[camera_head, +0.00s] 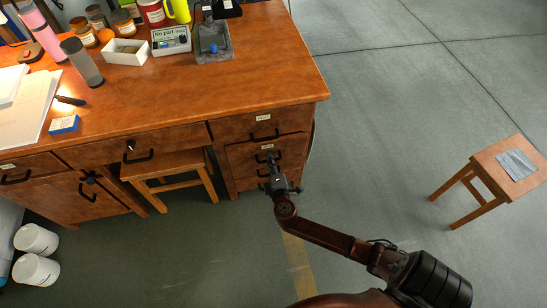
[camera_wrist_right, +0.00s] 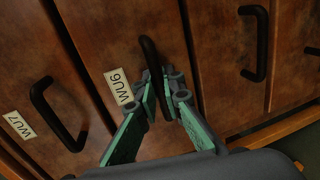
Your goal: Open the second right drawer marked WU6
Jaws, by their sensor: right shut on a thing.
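The WU6 drawer (camera_wrist_right: 105,35) has a brown wooden front, a white WU6 label (camera_wrist_right: 119,86) and a black bow handle (camera_wrist_right: 148,52). In the head view it is the second drawer (camera_head: 240,155) down in the desk's right-hand stack, and its front looks flush or nearly so. My right gripper (camera_wrist_right: 160,95) is shut on the black handle, with its green-sided fingers on either side of the bar. In the head view the right gripper (camera_head: 271,165) is in front of the drawer stack and hides part of it. My left gripper is not in view.
The WU7 drawer (camera_wrist_right: 25,75) is beside WU6 in the wrist view. A stool (camera_head: 170,165) stands under the desk (camera_head: 230,95). Another stool (camera_head: 490,165) with a grey sheet stands at the right. The floor (camera_head: 380,130) between it and the desk is clear.

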